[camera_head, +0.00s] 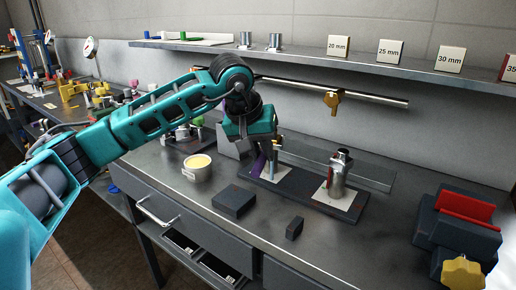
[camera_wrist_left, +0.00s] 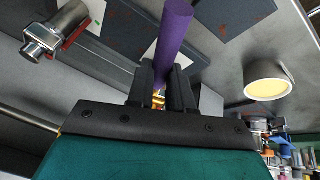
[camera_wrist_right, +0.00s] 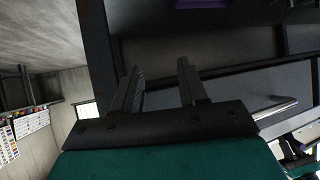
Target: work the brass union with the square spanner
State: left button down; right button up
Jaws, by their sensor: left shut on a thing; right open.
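My left gripper (camera_head: 258,145) is shut on a purple handle (camera_head: 259,163), above the near side of a dark base plate. In the left wrist view the purple handle (camera_wrist_left: 175,35) sticks out from between the fingers (camera_wrist_left: 165,80); a small brass-coloured bit (camera_wrist_left: 158,98) shows between them. I cannot tell whether this is the spanner or the union. A steel fitting (camera_head: 337,178) stands upright on a pale pad on the plate (camera_head: 294,195); it also shows in the left wrist view (camera_wrist_left: 62,30). My right gripper (camera_wrist_right: 160,78) is open and empty, and outside the head view.
A white cup with yellow contents (camera_head: 197,168) stands left of the plate. Two dark blocks (camera_head: 233,202) (camera_head: 294,228) lie in front. A brass-coloured piece (camera_head: 331,102) hangs on the wall rail (camera_head: 370,97). A vice with red jaws (camera_head: 465,208) stands at right. Drawers are open below the bench.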

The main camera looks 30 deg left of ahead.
pick_arm(q)
jog(key=shift+w+d+n, duration=0.1)
jog(key=shift+d+n, duration=0.25)
jog(key=shift+n, duration=0.05)
jog(key=shift+w+d+n+y+p, duration=0.35)
jog(key=shift+w+d+n+y, duration=0.25)
jog(key=shift+n, duration=0.4)
jog(key=shift+w+d+n+y+p, duration=0.4)
jog(key=shift+d+n, duration=0.4)
jog(key=shift+n, duration=0.2)
jog(key=shift+w+d+n+y+p, duration=0.3)
jog(key=shift+w+d+n+y, duration=0.15)
jog(key=shift+d+n, duration=0.4)
jog(key=shift+s+a, duration=0.25)
jog(key=shift+a, duration=0.05)
jog(key=shift+r, duration=0.15)
notch_tip(320, 180, up, 7)
jog(key=p, duration=0.5)
jog(key=shift+f, duration=0.2)
